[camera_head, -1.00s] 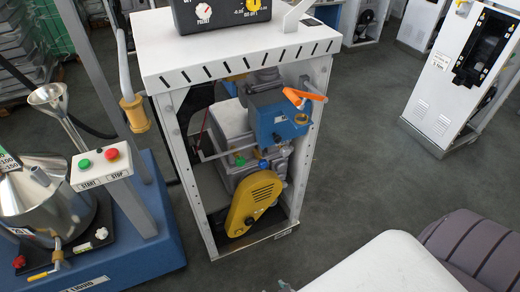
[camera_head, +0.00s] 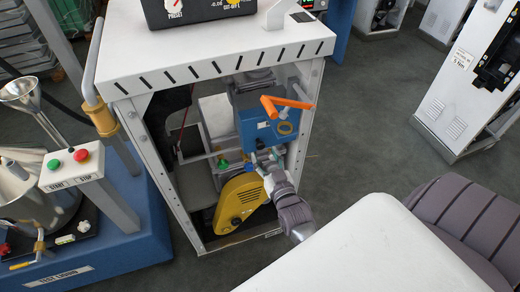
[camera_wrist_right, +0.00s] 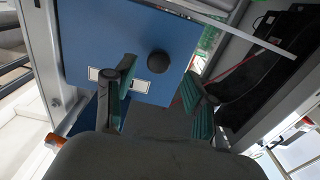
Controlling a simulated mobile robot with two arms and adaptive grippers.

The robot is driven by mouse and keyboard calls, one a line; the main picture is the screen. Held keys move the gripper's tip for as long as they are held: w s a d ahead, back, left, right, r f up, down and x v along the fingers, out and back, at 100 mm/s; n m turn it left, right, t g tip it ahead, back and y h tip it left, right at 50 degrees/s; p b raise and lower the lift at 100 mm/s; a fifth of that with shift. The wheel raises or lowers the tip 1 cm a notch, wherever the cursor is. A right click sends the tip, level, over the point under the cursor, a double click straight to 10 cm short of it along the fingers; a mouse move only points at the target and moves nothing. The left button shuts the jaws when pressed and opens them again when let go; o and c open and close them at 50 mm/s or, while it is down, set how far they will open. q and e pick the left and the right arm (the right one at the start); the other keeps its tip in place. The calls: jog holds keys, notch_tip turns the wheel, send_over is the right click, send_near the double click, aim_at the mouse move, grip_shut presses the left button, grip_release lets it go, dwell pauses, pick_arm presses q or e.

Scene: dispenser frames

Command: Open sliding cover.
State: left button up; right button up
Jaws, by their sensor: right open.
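A blue unit (camera_head: 258,128) with an orange handle (camera_head: 285,104) sits inside the white dispenser frame (camera_head: 225,62). In the right wrist view a blue panel (camera_wrist_right: 90,35) carries a round black knob (camera_wrist_right: 158,62) and two white labels. I cannot tell for sure which part is the sliding cover. My right gripper (camera_head: 262,160) reaches in from the lower right, just below the blue unit. In the wrist view its fingers (camera_wrist_right: 160,90) are apart and empty, with the knob ahead between them. Its tips are small in the head view. My left gripper is not in view.
A yellow guard (camera_head: 240,202) sits just below my right gripper. The frame's right post (camera_head: 303,120) stands close to my arm. A blue base with a START/STOP panel (camera_head: 72,168) is at left. Open floor (camera_head: 390,150) lies to the right.

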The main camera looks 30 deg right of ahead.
aim_at(261, 148)
jog(key=b+x, duration=0.1)
jog(key=x, duration=0.3)
jog(key=shift+d+f, duration=0.1)
jog(key=shift+f, duration=0.05)
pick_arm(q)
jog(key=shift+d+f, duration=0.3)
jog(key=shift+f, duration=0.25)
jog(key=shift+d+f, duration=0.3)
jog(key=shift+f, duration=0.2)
pick_arm(e)
jog(key=shift+w+d, duration=0.1)
jog(key=shift+w, duration=0.3)
grip_shut()
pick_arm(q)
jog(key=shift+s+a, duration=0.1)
